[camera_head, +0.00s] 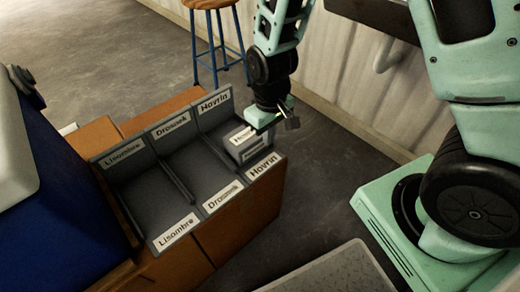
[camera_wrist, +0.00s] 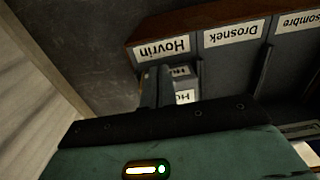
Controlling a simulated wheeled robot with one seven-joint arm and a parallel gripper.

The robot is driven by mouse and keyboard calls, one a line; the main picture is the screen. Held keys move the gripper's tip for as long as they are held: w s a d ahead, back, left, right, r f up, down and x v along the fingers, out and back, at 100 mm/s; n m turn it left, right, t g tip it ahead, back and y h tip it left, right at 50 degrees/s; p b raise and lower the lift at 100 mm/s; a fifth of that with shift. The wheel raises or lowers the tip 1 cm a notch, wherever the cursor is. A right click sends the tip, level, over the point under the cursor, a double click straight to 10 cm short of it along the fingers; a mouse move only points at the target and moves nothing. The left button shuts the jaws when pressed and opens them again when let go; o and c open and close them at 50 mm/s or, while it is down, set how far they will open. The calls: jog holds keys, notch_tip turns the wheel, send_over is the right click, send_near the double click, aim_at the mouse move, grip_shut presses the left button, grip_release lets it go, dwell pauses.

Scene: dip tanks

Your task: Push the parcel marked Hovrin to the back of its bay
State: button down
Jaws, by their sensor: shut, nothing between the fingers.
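The parcel marked Hovrin (camera_head: 246,147) is a small pale grey box with lettering on its top and front.
The Drosnek bay (camera_head: 191,170) and the Lisombre bay (camera_head: 150,197) look empty, with low dividers between bays. The rack stands on a wooden cabinet (camera_head: 243,222). A blue bin (camera_head: 75,180) is at left, a stool (camera_head: 214,38) behind. Open floor lies to the right.

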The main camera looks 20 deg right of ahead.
aim_at(246, 143)
notch_tip(246, 143, down, 10)
jog(key=b, duration=0.3)
jog(key=shift+r, duration=0.25)
jog(key=w, duration=0.1)
jog(key=w+a+b, duration=0.1)
jog(key=shift+w+f, duration=0.15)
jog(key=shift+w, duration=0.25)
jog(key=shift+w+a, duration=0.1)
jog(key=shift+w, duration=0.4)
